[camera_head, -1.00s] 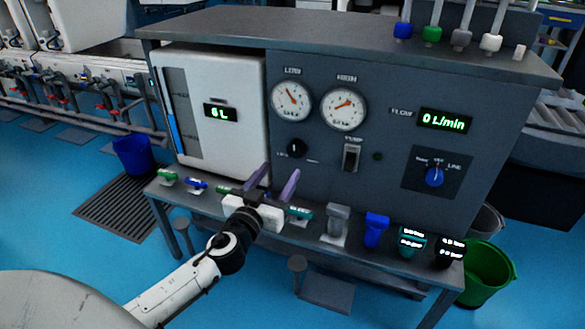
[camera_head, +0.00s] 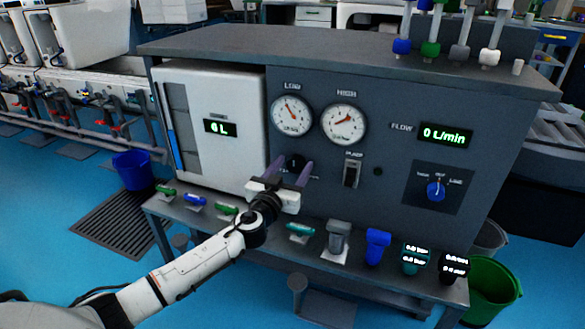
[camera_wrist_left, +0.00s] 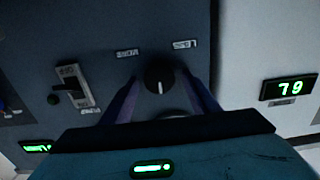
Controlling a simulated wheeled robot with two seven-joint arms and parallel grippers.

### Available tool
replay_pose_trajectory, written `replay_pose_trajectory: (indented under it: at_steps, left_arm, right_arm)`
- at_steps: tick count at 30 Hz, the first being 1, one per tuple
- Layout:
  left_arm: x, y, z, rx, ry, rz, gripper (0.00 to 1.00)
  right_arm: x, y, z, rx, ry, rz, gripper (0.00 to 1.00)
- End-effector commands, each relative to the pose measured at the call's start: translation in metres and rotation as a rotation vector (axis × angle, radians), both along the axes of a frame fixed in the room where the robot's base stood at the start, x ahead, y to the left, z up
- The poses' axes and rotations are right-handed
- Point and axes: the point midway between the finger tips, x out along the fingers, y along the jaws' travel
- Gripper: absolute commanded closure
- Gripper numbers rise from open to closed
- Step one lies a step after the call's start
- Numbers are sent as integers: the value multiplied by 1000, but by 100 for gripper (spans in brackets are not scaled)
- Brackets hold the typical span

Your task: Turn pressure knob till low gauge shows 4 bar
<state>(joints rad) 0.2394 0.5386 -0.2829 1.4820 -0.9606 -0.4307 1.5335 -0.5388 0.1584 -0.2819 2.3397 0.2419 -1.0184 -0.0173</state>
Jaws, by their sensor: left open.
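The black pressure knob (camera_head: 294,161) is on the grey panel below the low gauge (camera_head: 291,115), a round white dial whose red needle points to the upper left. Its exact reading is too small to tell. My left gripper (camera_head: 288,172) is open in front of the panel at the knob, partly covering it. In the left wrist view the knob (camera_wrist_left: 158,75), with a white mark, lies between the two purple fingers (camera_wrist_left: 162,100), just beyond their tips. I cannot tell whether they touch it. My right gripper is not in view.
The high gauge (camera_head: 343,124) is right of the low one, above the pump switch (camera_head: 351,171). The flow display (camera_head: 446,134) reads 0 L/min. A blue selector knob (camera_head: 436,190) is further right. Several fittings, including a blue one (camera_head: 377,246), line the bench shelf below.

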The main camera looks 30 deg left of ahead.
Motion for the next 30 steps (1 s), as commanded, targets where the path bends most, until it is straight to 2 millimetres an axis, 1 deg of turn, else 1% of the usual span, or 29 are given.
replay_pose_trajectory:
  at_steps: [2,3,10,20,26,30]
  left_arm:
    - [0,0,0,0,0,0,45]
    - [0,0,0,0,0,0,47]
    - [0,0,0,0,0,0,86]
    - [0,-1,0,39,9,0,86]
    - [0,-1,0,147,33,1,86]
    - [0,-2,0,262,61,1,86]
  right_arm:
    - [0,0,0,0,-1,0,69]
    - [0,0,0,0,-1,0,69]
    - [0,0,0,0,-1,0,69]
    - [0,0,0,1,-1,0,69]
    - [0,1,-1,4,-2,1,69]
    - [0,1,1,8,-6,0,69]
